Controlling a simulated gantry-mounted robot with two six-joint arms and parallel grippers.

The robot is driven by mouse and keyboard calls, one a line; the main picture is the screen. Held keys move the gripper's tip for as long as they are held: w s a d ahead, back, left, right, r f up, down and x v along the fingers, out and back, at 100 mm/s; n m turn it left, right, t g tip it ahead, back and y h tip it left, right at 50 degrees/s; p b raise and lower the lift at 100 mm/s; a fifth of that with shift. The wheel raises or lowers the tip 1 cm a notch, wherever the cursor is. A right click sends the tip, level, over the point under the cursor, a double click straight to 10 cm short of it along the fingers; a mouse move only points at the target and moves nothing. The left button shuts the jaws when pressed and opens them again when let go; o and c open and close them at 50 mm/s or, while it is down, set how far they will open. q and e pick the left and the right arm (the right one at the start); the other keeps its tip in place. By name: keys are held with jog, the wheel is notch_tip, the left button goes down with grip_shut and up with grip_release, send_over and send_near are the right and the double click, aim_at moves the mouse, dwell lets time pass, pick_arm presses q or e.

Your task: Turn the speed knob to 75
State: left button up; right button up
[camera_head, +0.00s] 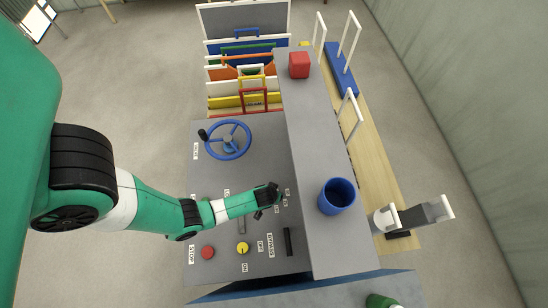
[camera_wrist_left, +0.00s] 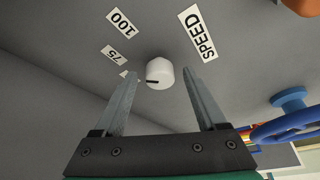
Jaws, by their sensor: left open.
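The speed knob (camera_wrist_left: 160,73) is a small white cylinder with a dark pointer line, on the grey panel in the left wrist view. A SPEED label (camera_wrist_left: 197,34) is to its right, and the labels 75 (camera_wrist_left: 114,55) and 100 (camera_wrist_left: 122,22) are to its left. The pointer line points left, towards a partly hidden label below the 75. My left gripper (camera_wrist_left: 163,88) is open, its two fingers on either side of the knob in the picture; I cannot tell contact. In the head view, my left gripper (camera_head: 266,200) is over the panel and hides the knob.
A blue cup (camera_head: 337,196) and a red block (camera_head: 299,65) stand on the raised grey ledge to the right.

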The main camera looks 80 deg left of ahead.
pick_arm(q)
jog(key=p+v, duration=0.7)
jog(key=shift+r, duration=0.25)
jog(key=shift+s+d, duration=0.1)
